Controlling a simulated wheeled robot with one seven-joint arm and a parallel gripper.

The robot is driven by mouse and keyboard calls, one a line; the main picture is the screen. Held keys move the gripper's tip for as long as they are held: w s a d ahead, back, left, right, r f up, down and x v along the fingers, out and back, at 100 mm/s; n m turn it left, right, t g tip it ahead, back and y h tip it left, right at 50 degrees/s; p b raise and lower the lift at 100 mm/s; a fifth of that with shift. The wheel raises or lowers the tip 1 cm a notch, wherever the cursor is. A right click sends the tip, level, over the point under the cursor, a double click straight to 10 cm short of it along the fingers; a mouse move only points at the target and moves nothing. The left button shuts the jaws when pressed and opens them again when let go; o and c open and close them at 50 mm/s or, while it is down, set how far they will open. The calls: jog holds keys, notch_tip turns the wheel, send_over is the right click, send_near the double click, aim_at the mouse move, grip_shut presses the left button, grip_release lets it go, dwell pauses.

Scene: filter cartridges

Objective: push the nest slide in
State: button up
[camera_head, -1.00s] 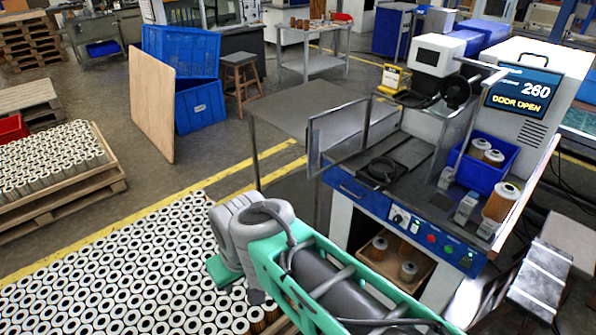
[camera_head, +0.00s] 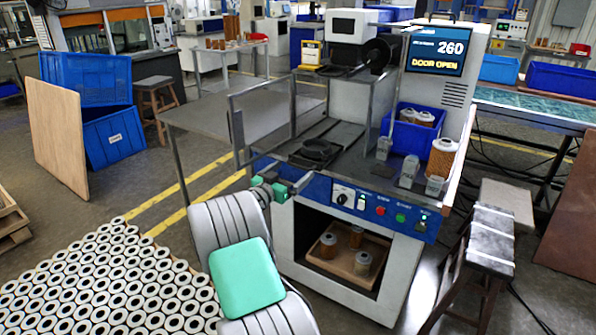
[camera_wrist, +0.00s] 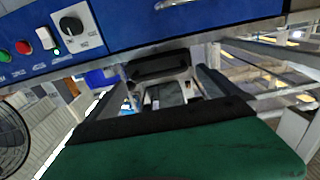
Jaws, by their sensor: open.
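The nest slide is a dark flat carriage with a round black nest (camera_head: 318,150) on the machine's deck. It sits near the front left of the deck, on a dark track running back into the machine. The machine's screen (camera_head: 437,52) reads 260 and DOOR OPEN. My gripper (camera_head: 293,187) is at the machine's blue front panel, below and left of the nest. In the wrist view my gripper (camera_wrist: 165,72) is open with nothing seen between its fingers. The nest is not clear in the wrist view.
A clear door panel (camera_head: 262,108) stands at the deck's left. The front panel has a knob (camera_head: 343,199) and several buttons. A blue bin (camera_head: 405,140) with cartridges and a loose cartridge (camera_head: 442,158) sit at right. A stool (camera_head: 490,240) stands right of the machine.

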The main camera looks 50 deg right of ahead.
aim_at(297, 167)
jog(key=d, duration=0.4)
jog(key=shift+w+d, duration=0.1)
jog(key=shift+w, duration=0.1)
